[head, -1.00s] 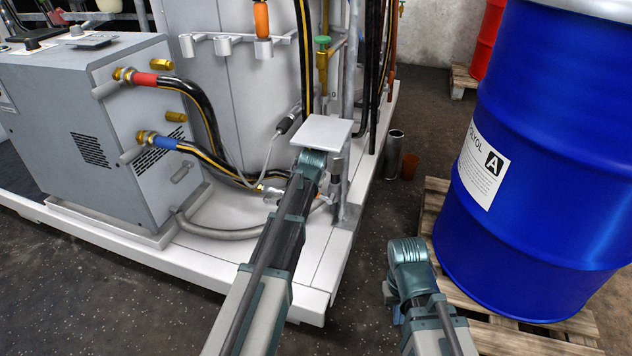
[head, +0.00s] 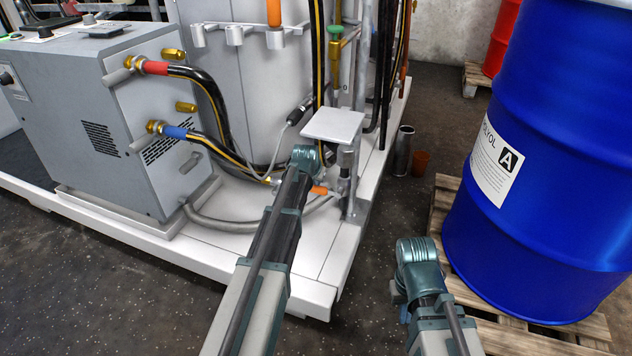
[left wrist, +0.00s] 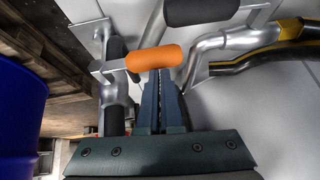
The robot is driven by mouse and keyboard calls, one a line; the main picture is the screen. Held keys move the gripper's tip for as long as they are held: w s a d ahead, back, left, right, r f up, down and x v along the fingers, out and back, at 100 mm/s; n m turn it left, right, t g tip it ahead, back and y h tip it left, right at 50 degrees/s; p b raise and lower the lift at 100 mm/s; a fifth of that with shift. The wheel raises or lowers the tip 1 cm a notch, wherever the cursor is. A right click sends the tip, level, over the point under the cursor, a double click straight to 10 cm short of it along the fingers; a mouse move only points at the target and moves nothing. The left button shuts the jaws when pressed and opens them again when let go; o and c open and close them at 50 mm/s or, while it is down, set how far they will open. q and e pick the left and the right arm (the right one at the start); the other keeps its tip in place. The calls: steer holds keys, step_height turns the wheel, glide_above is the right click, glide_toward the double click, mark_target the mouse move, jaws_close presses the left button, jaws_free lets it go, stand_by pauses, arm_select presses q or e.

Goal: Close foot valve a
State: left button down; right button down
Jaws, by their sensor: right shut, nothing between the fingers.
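The foot valve's orange handle (head: 319,190) shows low by the metal pipes beside the white plate, just right of my left wrist. In the left wrist view the orange handle (left wrist: 153,58) lies across the picture at my left gripper's fingertips (left wrist: 163,74). Those fingers are close together, with only a narrow gap, and the handle is not seen between them. Whether they touch it I cannot tell. In the head view my left wrist hides the fingers. My right gripper (head: 400,292) is low at the front right, by the pallet, its fingers mostly hidden.
A white square plate (head: 333,125) stands above the valve area. A grey machine box (head: 95,120) with hoses is at the left. A blue drum (head: 550,220) on a wooden pallet (head: 440,215) is at the right. A metal cylinder (head: 403,150) and brown cup (head: 420,163) stand on the floor.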

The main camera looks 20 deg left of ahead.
arm_select(q)
steer(key=shift+r, duration=0.1)
steer(key=s+d+r+p, duration=0.1)
steer(key=s+r+p, duration=0.1)
steer(key=s, duration=1.1)
steer(key=shift+s+d+r, duration=0.15)
steer(key=shift+s+d, duration=0.15)
steer(key=shift+p, duration=0.3)
